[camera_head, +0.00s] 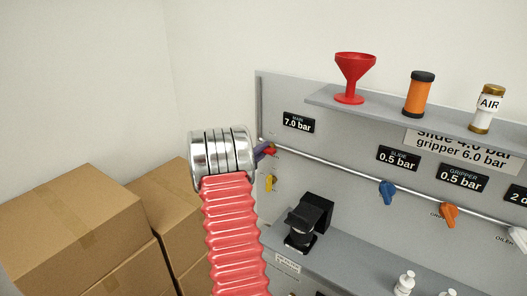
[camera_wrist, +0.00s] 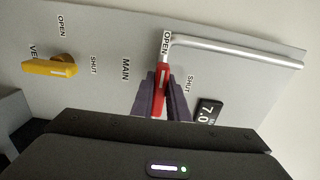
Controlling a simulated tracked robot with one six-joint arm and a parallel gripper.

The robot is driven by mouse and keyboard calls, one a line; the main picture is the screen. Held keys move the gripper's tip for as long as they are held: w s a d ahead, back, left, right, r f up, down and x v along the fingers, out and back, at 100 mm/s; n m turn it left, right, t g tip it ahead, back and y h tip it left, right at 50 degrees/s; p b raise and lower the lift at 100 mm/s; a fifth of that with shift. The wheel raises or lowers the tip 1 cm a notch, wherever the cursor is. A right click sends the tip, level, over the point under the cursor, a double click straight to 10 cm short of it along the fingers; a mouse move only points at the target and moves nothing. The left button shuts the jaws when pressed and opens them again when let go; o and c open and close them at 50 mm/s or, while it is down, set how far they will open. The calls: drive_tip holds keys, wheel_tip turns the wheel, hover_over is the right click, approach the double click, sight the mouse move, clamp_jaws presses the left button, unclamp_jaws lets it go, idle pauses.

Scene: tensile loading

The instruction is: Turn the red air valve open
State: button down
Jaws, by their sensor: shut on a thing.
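The red air valve handle (camera_wrist: 161,103) is on the grey panel beside the word MAIN in the wrist view. My gripper (camera_wrist: 162,92) has its two dark purple fingers closed on the handle, one on each side. The handle lies roughly upright in that view, with its upper end by the OPEN label (camera_wrist: 166,43). The SHUT label (camera_wrist: 188,84) is to the right of the fingers. In the head view, a little of the red valve (camera_head: 271,151) shows at the left end of the pipe, and my fingers (camera_head: 262,153) reach it. The valve's pivot is mostly hidden.
A yellow valve (camera_wrist: 50,67) is left of the red one. A silver pipe (camera_wrist: 235,51) runs right. The MAIN gauge (camera_head: 298,122) reads 7.0 bar. A shelf (camera_head: 430,118) holds a red funnel (camera_head: 354,72). Boxes (camera_head: 75,225) stand at left.

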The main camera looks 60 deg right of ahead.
drive_tip(key=shift+w+f, duration=0.1)
drive_tip(key=shift+w, duration=0.15)
drive_tip(key=c, duration=1.7)
unclamp_jaws()
drive_tip(key=shift+s, duration=0.1)
drive_tip(key=shift+a, duration=0.1)
drive_tip(key=a, duration=0.4)
drive_tip(key=w+a, duration=0.1)
drive_tip(key=a, duration=0.4)
drive_tip(key=w+a, duration=0.1)
drive_tip(key=a, duration=0.3)
drive_tip(key=shift+a, duration=0.3)
drive_tip(key=shift+w, duration=0.1)
